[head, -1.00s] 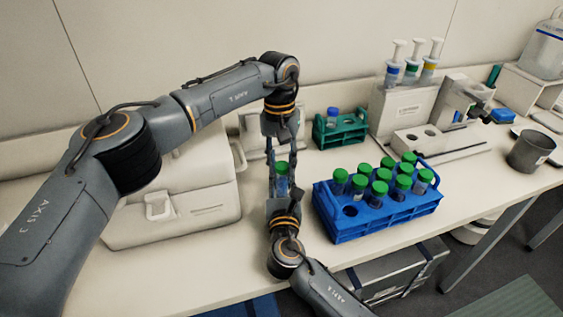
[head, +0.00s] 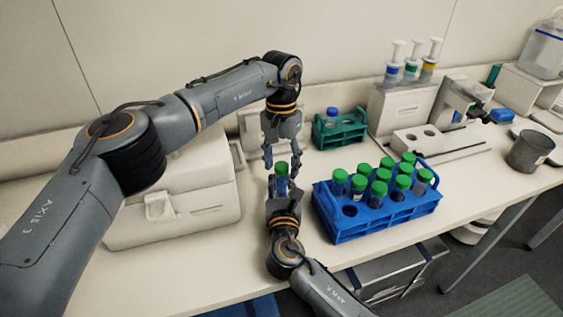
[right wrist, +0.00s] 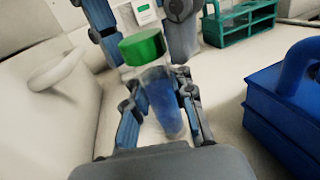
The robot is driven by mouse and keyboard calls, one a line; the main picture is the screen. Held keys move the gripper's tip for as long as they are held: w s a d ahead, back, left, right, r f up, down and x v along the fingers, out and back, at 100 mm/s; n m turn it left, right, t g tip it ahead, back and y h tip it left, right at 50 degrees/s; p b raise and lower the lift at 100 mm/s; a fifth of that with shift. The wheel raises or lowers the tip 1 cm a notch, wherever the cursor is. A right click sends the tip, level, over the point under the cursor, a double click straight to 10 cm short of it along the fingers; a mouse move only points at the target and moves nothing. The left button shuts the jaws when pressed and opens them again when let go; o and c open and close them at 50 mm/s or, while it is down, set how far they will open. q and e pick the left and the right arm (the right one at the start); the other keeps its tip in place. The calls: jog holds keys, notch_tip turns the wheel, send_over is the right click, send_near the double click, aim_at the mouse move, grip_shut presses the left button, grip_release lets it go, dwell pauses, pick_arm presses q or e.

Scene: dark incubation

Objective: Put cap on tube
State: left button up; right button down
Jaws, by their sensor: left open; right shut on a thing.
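A clear tube with blue contents (right wrist: 165,103) stands near upright in my right gripper (head: 281,189), slightly tilted in the right wrist view. The right gripper's fingers are shut around its body. A green cap (right wrist: 143,47) sits at the tube's top; it also shows in the head view (head: 282,168). Whether it is fully seated, I cannot tell. My left gripper (head: 282,155) hangs just above and behind the cap, its fingers spread apart. In the right wrist view its fingers stand on both sides beyond the cap.
A blue rack (head: 390,223) of green-capped tubes stands to the right, with an empty hole at its front left. A green rack (head: 352,139) with a blue-capped tube is behind. A white machine (head: 205,190) stands close on the left. Bare bench lies between.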

pick_arm(q)
jog(key=shift+r, duration=2.25)
jog(key=shift+c, duration=0.3)
